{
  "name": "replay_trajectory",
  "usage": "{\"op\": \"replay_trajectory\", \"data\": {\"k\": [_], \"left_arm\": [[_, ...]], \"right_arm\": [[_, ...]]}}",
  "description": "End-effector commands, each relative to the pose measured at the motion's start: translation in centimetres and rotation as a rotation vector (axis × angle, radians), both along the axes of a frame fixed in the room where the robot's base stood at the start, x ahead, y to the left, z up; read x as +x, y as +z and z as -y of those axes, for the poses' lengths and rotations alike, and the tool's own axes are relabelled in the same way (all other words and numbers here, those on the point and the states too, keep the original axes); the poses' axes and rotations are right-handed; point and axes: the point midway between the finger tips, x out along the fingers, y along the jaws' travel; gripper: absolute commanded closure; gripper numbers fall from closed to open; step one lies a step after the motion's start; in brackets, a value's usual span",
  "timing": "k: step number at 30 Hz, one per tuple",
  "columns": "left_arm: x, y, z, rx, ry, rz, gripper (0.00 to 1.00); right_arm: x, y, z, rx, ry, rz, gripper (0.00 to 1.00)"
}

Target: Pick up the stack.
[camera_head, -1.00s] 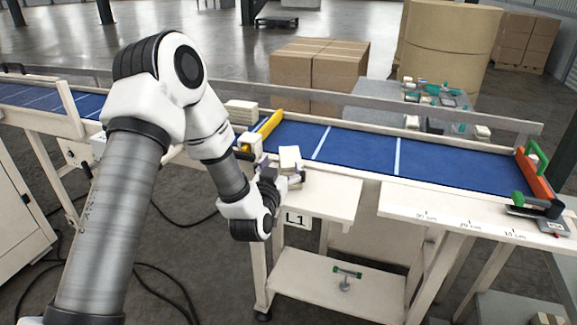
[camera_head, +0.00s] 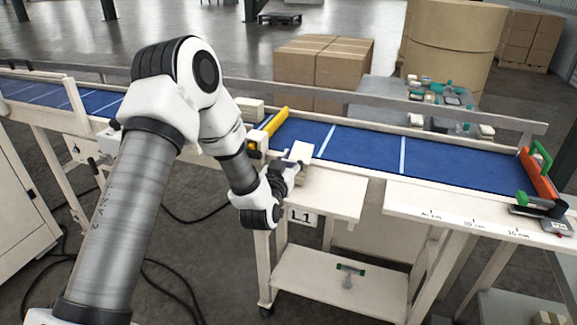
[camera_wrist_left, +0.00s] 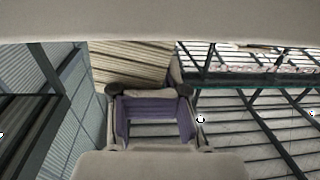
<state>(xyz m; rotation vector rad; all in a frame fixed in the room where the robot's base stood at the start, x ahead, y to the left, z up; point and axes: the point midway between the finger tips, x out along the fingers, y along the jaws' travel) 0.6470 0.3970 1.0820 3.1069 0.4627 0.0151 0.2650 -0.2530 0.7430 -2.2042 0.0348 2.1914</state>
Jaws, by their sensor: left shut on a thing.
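A small cream stack (camera_head: 301,152) is at the front edge of the blue belt, above the cream shelf marked L1. My left gripper (camera_head: 291,168) is shut on it from the near left side, and the stack looks slightly tilted. I cannot tell in the head view whether its underside touches the shelf. In the left wrist view a layered beige block (camera_wrist_left: 130,62), apparently the stack, shows beyond the fingers of my left gripper (camera_wrist_left: 155,112). The fingers partly hide it. My right gripper is not in view.
A yellow bar (camera_head: 276,122) crosses the blue belt (camera_head: 365,148) behind the gripper, with another cream stack (camera_head: 250,109) beyond it. The cream L1 shelf (camera_head: 335,196) has bare room on its right. An orange end stop (camera_head: 536,176) stands at the far right.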

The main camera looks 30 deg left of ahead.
Motion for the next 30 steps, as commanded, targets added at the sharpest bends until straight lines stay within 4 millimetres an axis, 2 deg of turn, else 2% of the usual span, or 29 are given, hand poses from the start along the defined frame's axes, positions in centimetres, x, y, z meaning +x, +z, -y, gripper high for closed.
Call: {"op": "replay_trajectory", "data": {"k": [5, 13, 21, 30], "left_arm": [[0.0, 0.1, 0.1, -0.001, -0.004, -0.007, 1.0], [0.0, 3.4, 0.1, -0.002, -0.003, 0.0, 1.0], [-5.2, 3.7, -3.1, -0.014, 0.003, -0.001, 1.0], [-9.8, 4.6, -5.8, -0.013, 0.002, 0.001, 1.0]], "right_arm": [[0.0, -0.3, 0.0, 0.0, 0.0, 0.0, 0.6], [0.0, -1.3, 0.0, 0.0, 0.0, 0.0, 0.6], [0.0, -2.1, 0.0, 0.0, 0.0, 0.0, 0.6], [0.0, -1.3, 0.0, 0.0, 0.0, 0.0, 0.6]]}}
